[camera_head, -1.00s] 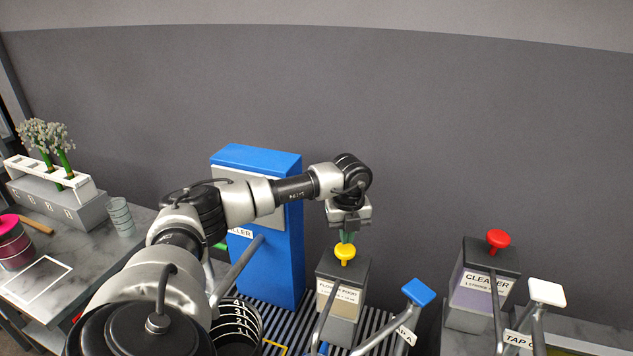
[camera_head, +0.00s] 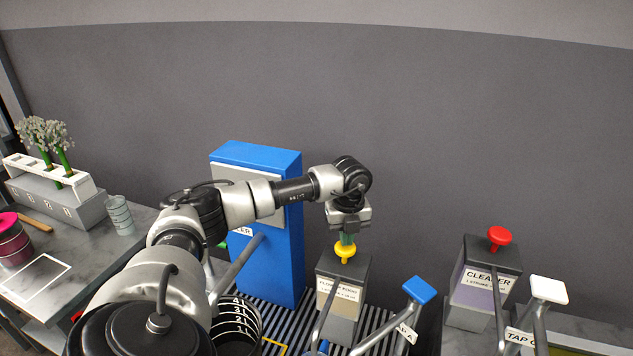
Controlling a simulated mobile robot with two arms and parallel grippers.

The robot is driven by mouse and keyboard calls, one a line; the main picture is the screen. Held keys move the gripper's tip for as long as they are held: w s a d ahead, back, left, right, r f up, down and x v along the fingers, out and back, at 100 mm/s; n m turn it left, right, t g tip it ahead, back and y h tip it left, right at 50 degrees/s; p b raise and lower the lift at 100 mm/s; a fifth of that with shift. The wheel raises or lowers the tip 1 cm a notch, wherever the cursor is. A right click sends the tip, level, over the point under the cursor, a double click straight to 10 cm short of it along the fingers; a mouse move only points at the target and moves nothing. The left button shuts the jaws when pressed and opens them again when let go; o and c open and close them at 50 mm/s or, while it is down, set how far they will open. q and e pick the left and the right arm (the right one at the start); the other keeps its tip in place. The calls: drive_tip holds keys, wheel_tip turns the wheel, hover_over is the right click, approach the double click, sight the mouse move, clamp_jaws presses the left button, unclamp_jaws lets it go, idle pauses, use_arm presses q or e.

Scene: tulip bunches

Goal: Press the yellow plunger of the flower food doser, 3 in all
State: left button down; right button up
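The flower food doser (camera_head: 341,294) is a grey box with a white label, standing on the striped rack right of the blue cabinet. Its yellow plunger (camera_head: 345,254) sticks up from the top. My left gripper (camera_head: 347,239) points down right above the plunger, with its greenish fingertips close together and at the plunger's cap. They look in contact, but the exact gap and how far the plunger is down are hard to tell. My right gripper is not in view.
A blue cabinet (camera_head: 285,250) stands behind my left arm. A blue lever (camera_head: 419,290) is right of the doser. Further right are the cleaner doser (camera_head: 482,290) with a red plunger (camera_head: 499,237) and a white tap lever (camera_head: 548,290). A dark bucket (camera_head: 240,320) is front left.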

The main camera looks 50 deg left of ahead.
use_arm(q)
drive_tip(key=shift+f+b, duration=1.1)
drive_tip(key=shift+f, duration=0.9)
wheel_tip(320, 180, up, 8)
drive_tip(key=p, duration=0.6)
drive_tip(key=shift+r, duration=0.25)
drive_tip(key=shift+f, duration=0.1)
